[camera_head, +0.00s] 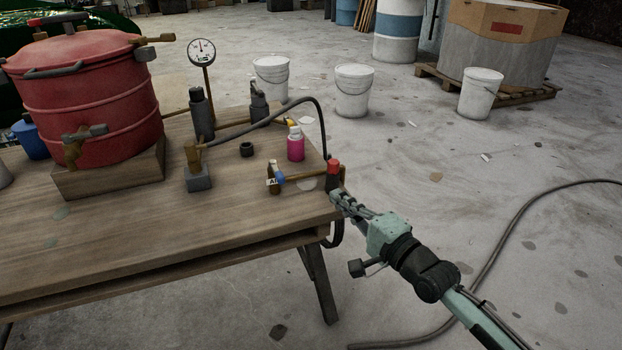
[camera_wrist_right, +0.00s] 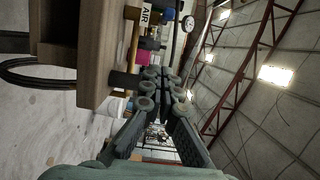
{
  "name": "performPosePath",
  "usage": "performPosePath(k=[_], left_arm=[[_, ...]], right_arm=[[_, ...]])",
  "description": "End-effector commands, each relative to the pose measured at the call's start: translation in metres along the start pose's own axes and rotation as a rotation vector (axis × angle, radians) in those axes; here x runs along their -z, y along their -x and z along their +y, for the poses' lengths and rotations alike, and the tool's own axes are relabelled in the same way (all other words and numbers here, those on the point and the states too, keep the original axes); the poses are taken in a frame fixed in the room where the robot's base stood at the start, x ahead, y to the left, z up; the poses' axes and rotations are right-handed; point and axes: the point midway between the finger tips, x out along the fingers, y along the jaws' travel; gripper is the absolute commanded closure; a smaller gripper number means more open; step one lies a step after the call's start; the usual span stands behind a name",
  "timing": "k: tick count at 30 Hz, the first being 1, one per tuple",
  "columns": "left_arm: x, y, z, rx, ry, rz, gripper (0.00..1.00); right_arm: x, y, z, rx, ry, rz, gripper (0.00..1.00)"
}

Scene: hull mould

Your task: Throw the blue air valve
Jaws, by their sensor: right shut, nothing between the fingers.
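The air valve, with a blue part (camera_head: 280,176) and a white tag, sits on a brass pipe near the table's right edge. In the right wrist view, the blue part (camera_wrist_right: 168,15) shows at the top beside the tag reading AIR (camera_wrist_right: 146,15). The brass pipe (camera_head: 305,177) runs right to a dark fitting with a red top (camera_head: 333,166). My right gripper (camera_head: 337,198) is shut and empty at the table's right corner, just below that fitting and apart from the blue part. It also shows in the wrist view (camera_wrist_right: 158,88). My left gripper is in no view.
A pink bottle (camera_head: 296,146) stands behind the valve. A dark hose (camera_head: 320,110) arches over the wooden table (camera_head: 130,225). A red pot (camera_head: 90,95) stands at the left, with a gauge (camera_head: 202,51) behind. White buckets (camera_head: 354,92) stand on the floor beyond. Floor right of the table is mostly clear.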

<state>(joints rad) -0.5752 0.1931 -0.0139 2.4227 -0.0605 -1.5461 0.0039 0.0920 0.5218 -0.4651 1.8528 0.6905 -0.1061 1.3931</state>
Motion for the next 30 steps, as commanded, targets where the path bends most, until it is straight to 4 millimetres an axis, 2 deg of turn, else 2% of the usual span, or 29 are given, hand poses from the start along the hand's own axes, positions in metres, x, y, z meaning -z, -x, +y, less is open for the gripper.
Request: performPosePath(k=[5, 16, 17, 21, 30], left_arm=[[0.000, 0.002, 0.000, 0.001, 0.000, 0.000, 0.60], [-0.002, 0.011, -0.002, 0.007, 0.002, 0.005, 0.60], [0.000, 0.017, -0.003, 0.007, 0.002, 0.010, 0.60], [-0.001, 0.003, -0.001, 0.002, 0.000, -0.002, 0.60], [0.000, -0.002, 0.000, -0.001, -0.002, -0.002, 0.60]], right_arm=[[0.000, -0.024, -0.002, 0.005, -0.002, 0.000, 1.00], [0.000, -0.102, -0.002, 0.002, 0.003, 0.001, 1.00], [-0.009, -0.101, -0.001, 0.000, -0.004, -0.002, 1.00], [-0.028, -0.104, -0.001, 0.001, -0.003, -0.001, 1.00], [-0.039, -0.107, 0.000, -0.001, 0.002, 0.002, 1.00]])
